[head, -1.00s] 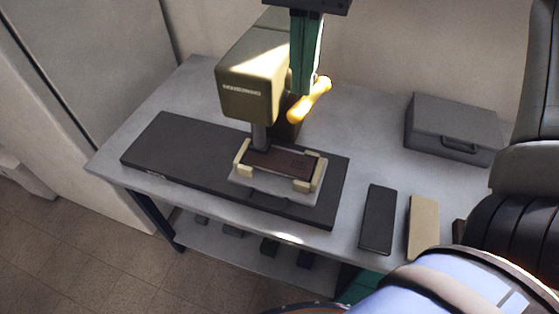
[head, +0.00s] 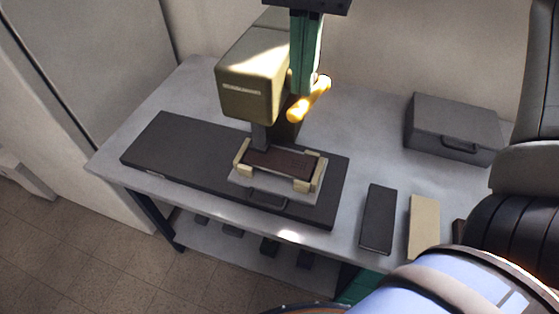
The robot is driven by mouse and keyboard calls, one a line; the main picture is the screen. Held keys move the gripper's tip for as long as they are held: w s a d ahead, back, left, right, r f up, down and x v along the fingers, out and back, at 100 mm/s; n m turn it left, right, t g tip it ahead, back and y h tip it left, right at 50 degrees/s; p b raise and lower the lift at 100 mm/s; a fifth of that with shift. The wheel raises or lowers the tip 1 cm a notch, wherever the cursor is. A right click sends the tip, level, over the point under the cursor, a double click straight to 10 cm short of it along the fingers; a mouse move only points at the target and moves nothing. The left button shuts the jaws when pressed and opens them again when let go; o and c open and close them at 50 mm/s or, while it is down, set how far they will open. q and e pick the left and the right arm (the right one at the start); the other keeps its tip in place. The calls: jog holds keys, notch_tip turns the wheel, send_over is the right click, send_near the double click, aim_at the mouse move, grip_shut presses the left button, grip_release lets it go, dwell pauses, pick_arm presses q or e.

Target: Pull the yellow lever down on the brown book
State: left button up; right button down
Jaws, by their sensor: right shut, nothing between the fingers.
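The yellow lever (head: 309,99) sticks out at a slant beside the olive press (head: 252,85), its right end higher than its left. The brown book (head: 283,162) lies flat below the press head, on a pale tray (head: 250,187) with cream blocks at its corners. My right gripper (head: 304,91) points down from the top edge with shut teal fingers. Its tips are at the upper side of the lever and overlap it in the picture. I cannot tell whether they touch it. The fingers hold nothing. My left gripper is not in view.
The press stands on a long dark base (head: 165,152) on a grey table (head: 375,165). A grey case (head: 450,125) is at the back right. A dark cover (head: 378,220) and a beige cover (head: 423,226) lie front right. Clear tabletop separates the lever from the case.

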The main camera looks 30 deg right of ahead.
aim_at(299, 104)
jog(key=shift+f+b, duration=0.8)
jog(key=shift+f, duration=0.2)
jog(key=shift+s+a+f+b, duration=0.15)
jog(key=shift+a+f+b, duration=0.05)
jog(key=shift+f+b, duration=0.5)
jog(key=shift+s+a+f+b, duration=0.15)
jog(key=shift+f+b, duration=0.4)
jog(key=shift+f, duration=0.1)
jog(key=shift+s+a+f+b, duration=0.1)
jog(key=shift+f+b, duration=0.55)
jog(key=shift+f, duration=0.1)
jog(key=shift+s+a+f+b, duration=0.1)
jog(key=shift+f+b, duration=0.5)
jog(key=shift+f, duration=0.1)
